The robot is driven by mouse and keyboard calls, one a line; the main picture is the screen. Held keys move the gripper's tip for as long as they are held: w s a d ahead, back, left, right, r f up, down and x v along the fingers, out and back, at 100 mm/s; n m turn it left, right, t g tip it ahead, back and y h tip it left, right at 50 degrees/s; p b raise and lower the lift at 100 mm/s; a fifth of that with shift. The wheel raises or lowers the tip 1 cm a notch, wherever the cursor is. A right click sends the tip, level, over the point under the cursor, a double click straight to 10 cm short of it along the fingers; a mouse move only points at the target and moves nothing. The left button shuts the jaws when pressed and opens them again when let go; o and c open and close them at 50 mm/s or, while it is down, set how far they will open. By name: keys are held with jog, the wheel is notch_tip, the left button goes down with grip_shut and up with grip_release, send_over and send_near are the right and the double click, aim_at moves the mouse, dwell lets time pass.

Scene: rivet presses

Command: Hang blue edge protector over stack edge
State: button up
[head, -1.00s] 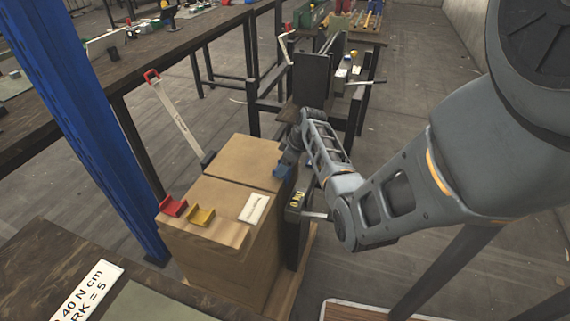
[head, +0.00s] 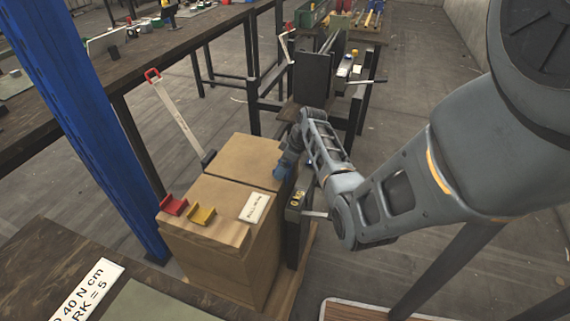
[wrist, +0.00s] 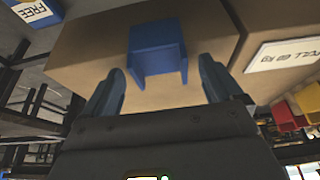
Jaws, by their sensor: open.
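The blue edge protector (wrist: 157,47) sits at the edge of the cardboard stack (wrist: 95,45) in the wrist view, one flat part on the top and its legs toward me. My gripper (wrist: 163,84) is open, with one finger to each side of the protector's near end and gaps between. In the head view my gripper (head: 287,163) is at the right edge of the stack (head: 230,160); the blue protector there is mostly hidden by it.
A red protector (head: 173,205) and a yellow protector (head: 201,215) sit on the stack's front edge. A white label (head: 254,208) lies on top. A blue post (head: 95,130) stands left; a dark machine (head: 312,75) stands behind.

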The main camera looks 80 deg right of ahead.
jog(key=shift+r, duration=0.1)
jog(key=v, duration=0.7)
jog(key=shift+r+p, duration=0.25)
jog(key=shift+p, duration=0.1)
jog(key=shift+s, duration=0.2)
